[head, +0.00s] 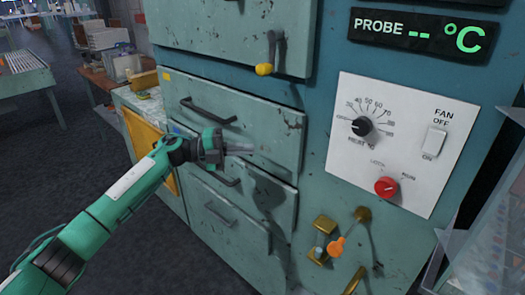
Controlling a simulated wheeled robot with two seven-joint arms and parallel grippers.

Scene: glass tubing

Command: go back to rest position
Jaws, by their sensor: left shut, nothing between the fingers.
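My left gripper (238,148) reaches in from the left on its green arm. It is shut, with its narrow fingers pointing right in front of the teal drawer fronts (255,125). Nothing shows between the fingers. The gripper body overlaps the area between two dark drawer handles in the picture; I cannot tell how close it is to them. My right gripper is not in the head view.
A teal cabinet fills the middle and right. A white panel (345,150) has a dial, a red knob (386,187) and a fan switch (434,141). Brass fittings (324,240) sit low. Dark floor is open at left.

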